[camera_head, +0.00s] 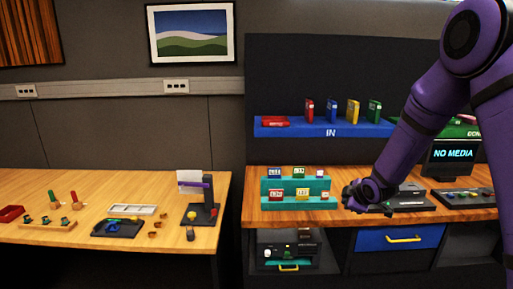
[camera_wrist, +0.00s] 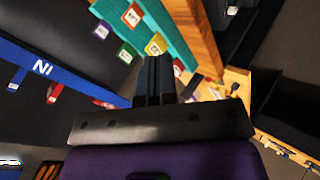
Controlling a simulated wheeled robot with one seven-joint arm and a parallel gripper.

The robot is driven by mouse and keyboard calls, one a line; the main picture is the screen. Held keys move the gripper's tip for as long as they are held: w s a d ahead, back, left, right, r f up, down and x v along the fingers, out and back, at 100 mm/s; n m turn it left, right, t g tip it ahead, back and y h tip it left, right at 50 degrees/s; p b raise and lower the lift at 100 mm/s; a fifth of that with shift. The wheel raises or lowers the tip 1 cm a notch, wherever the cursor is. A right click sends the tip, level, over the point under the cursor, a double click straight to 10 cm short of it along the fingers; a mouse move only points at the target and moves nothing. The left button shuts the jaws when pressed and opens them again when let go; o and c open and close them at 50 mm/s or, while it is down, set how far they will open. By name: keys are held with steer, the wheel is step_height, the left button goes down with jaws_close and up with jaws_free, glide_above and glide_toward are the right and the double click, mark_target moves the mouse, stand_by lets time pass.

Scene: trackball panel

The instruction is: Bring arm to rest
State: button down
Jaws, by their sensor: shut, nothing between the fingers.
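My purple arm reaches down from the upper right of the head view. My gripper (camera_head: 385,209) is over the front of the right wooden desk (camera_head: 335,219), in front of a dark panel (camera_head: 412,199) that it partly hides. In the wrist view my gripper (camera_wrist: 155,65) points up the picture, its two dark fingers together with nothing between them. The teal stepped rack (camera_head: 295,187) with several small labelled cartridges stands to the left of my gripper. The same rack (camera_wrist: 172,28) shows tilted beyond the fingertips in the wrist view. I cannot make out a trackball.
A blue IN shelf (camera_head: 330,129) with upright coloured cases hangs above the desk. A screen (camera_head: 452,154) reads NO MEDIA beside my arm. Another panel (camera_head: 463,197) lies at the right. A blue drawer (camera_head: 400,239) is below the desk edge. A second table (camera_head: 70,205) with small parts stands left.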

steer(key=s+d+r+m+g+h, duration=0.25)
steer(key=s+r+m, duration=0.55)
steer(key=s+r, duration=1.15)
steer(key=s+a+r+m, duration=0.1)
steer(key=s+r+m, duration=0.2)
steer(key=s, duration=0.8)
steer(key=s+a+r+m+g, duration=0.1)
steer(key=s+r+m, duration=0.2)
steer(key=s, duration=0.8)
steer(key=shift+s+a+r+y, duration=0.25)
steer(key=shift+a+y, duration=0.1)
steer(key=shift+y, duration=0.1)
steer(key=shift+w+a, duration=0.1)
